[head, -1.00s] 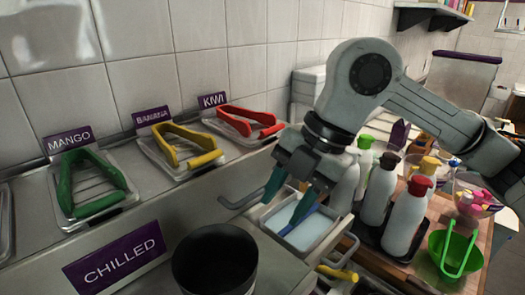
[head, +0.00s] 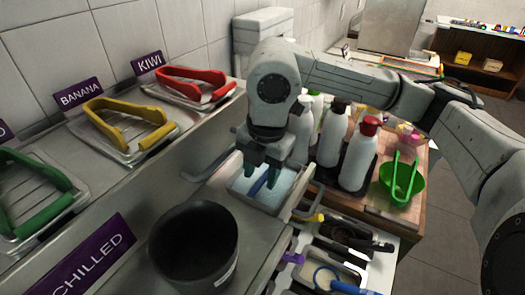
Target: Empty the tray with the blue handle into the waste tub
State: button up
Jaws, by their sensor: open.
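A light rectangular tray (head: 266,208) sits in the counter right of the black tub, with a blue handle (head: 260,184) lying diagonally across it. My gripper (head: 261,179) is open and points down over this tray, its teal fingertips close to the blue handle on either side. I cannot tell whether they touch it. The gripper and fingers hide part of the tray, and its contents are not clear. A round black tub (head: 193,247), possibly the waste tub, stands at the front; it looks dark and empty inside.
Trays with green (head: 38,195), yellow (head: 125,122) and red (head: 190,82) handles line the back ledge. White bottles (head: 357,160) and a green bowl (head: 402,183) stand on the right. Below is an open drawer of utensils (head: 345,240). Metal bar handles (head: 306,203) flank the tray.

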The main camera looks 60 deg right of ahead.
jog(key=shift+f, duration=0.85)
grip_shut()
jog(key=shift+r, duration=0.15)
jog(key=shift+r+p, duration=0.95)
jog(key=shift+r, duration=1.2)
